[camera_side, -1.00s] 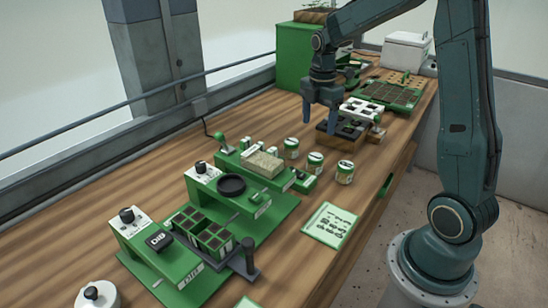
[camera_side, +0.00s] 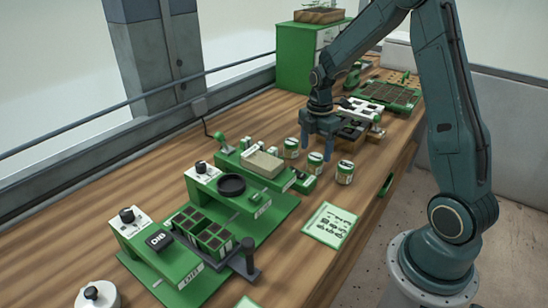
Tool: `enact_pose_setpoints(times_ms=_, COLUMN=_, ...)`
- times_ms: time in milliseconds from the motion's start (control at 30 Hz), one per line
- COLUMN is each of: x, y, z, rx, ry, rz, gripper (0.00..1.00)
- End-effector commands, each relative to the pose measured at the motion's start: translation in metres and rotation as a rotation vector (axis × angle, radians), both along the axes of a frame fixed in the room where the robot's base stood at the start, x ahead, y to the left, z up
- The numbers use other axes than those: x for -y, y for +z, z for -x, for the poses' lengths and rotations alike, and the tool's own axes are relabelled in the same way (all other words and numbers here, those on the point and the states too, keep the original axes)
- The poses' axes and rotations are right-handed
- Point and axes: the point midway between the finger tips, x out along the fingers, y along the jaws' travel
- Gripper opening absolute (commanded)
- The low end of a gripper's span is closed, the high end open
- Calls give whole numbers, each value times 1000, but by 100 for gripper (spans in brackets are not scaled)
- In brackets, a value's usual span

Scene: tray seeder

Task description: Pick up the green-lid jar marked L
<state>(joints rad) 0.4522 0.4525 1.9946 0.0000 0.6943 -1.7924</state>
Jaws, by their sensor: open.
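Three small green-and-white jars stand in a loose row on the wooden bench: a left jar (camera_side: 291,149), a middle jar (camera_side: 315,164) and a right jar (camera_side: 345,173). Their letters are too small to read, so I cannot tell which is marked L. My gripper (camera_side: 317,153) points down with its jaws apart and nothing held. It is at the middle jar, its fingers reaching down around or just behind the jar's top; I cannot tell which. The gripper partly hides the middle jar's top. The left and right jars are clear of the fingers.
The green seeder station (camera_side: 215,232) with its black dish (camera_side: 231,186) and a beige block (camera_side: 262,165) lies left of the jars. A printed card (camera_side: 330,224) lies in front. Seedling trays (camera_side: 388,95) stand behind my gripper. Bare bench surrounds the card.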

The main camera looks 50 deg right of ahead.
Motion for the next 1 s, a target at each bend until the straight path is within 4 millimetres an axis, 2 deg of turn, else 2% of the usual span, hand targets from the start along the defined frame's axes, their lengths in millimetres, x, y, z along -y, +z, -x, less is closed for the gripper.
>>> enact_pose_setpoints(times_ms=267, x=0, y=-7, z=1, rx=-2, ry=0, rz=-1, gripper=69)
enact_pose_setpoints(times_ms=700, x=2, y=-50, z=1, rx=-1, ry=0, rz=0, gripper=69)
enact_pose_setpoints(times_ms=1000, x=2, y=-52, z=1, rx=0, ry=0, rz=0, gripper=69)
